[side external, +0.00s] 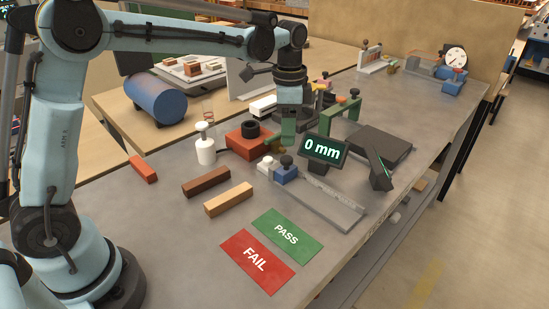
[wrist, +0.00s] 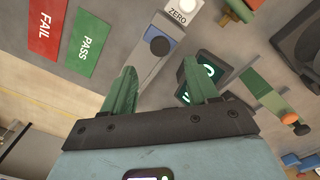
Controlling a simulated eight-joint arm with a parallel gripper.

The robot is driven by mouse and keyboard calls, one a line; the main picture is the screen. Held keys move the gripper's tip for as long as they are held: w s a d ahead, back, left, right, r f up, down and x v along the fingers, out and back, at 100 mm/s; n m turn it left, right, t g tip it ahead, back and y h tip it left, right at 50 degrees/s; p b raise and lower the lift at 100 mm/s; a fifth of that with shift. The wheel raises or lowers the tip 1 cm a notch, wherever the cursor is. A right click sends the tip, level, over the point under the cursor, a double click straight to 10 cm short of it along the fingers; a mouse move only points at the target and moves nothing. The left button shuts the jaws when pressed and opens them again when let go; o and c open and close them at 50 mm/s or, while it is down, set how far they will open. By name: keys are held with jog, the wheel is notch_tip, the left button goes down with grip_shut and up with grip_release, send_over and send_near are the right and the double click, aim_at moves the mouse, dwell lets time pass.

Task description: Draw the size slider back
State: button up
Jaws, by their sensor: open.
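The size slider (side external: 286,172) is a blue block with a dark round knob on a grey rail (side external: 330,208). It sits at the rail's far end, beside a white block (side external: 266,165). A black display (side external: 323,149) behind the rail reads 0 mm. My gripper (side external: 289,141) is above and behind the slider, its green fingers pointing down. In the wrist view the fingers (wrist: 160,66) are apart and empty, and the slider (wrist: 163,46) shows beyond the gap between their tips. The white block there is marked ZERO (wrist: 183,12).
Green PASS (side external: 285,235) and red FAIL (side external: 256,260) pads lie in front. Brown (side external: 206,182) and tan (side external: 228,199) bricks lie to the left. A green arch (side external: 341,117) and a dark flat box (side external: 380,146) stand behind and to the right.

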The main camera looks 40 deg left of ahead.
aim_at(287, 158)
notch_tip(287, 158, down, 8)
jog(key=shift+r, duration=0.25)
grip_shut()
dwell(0.4)
